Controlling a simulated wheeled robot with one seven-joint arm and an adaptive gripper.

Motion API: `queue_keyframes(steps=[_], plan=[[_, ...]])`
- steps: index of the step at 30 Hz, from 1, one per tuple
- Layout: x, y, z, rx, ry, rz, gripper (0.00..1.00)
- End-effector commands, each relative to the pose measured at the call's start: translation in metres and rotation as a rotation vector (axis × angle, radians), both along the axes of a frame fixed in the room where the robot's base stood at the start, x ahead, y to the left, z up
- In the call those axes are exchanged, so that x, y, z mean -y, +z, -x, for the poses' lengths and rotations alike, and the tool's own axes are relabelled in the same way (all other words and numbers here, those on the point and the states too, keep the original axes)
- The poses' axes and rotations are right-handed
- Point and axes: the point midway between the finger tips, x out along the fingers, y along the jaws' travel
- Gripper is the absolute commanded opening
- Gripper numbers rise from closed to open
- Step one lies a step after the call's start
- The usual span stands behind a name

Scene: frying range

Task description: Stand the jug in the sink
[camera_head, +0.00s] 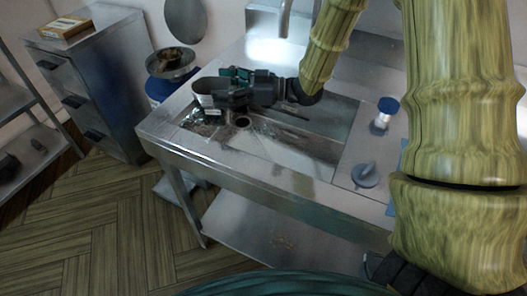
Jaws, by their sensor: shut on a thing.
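My gripper (225,94) reaches in from the right over the left end of the steel sink unit. It is shut on the jug (204,88), a small pale metal vessel with a dark opening, seen at the fingertips. The gripper hides much of the jug. The jug looks roughly upright; I cannot tell whether its base touches anything.
Crumpled foil (200,119) lies just below the jug. A blue-capped bottle (382,115) and a grey knobbed object (365,174) stand on the right of the counter. A blue bin (160,88) stands left, beside a drawer cabinet (110,75) bearing a box (65,27).

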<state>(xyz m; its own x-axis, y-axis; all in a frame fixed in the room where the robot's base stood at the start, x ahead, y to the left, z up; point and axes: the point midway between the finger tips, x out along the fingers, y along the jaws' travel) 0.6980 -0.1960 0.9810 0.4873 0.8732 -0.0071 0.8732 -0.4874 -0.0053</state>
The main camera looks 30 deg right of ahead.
Motion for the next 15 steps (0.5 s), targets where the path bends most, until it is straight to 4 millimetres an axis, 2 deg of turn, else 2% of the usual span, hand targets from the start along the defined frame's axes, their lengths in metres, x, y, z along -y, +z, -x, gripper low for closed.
queue_keyframes(steps=[1,7,11,15], plan=[[0.000,-0.013,0.002,-0.001,0.000,-0.002,0.19],[0.000,-0.052,0.000,-0.004,0.000,-0.001,0.19],[-0.001,-0.073,-0.001,-0.005,0.000,-0.001,0.19],[-0.001,-0.084,0.000,-0.004,0.000,-0.001,0.19]])
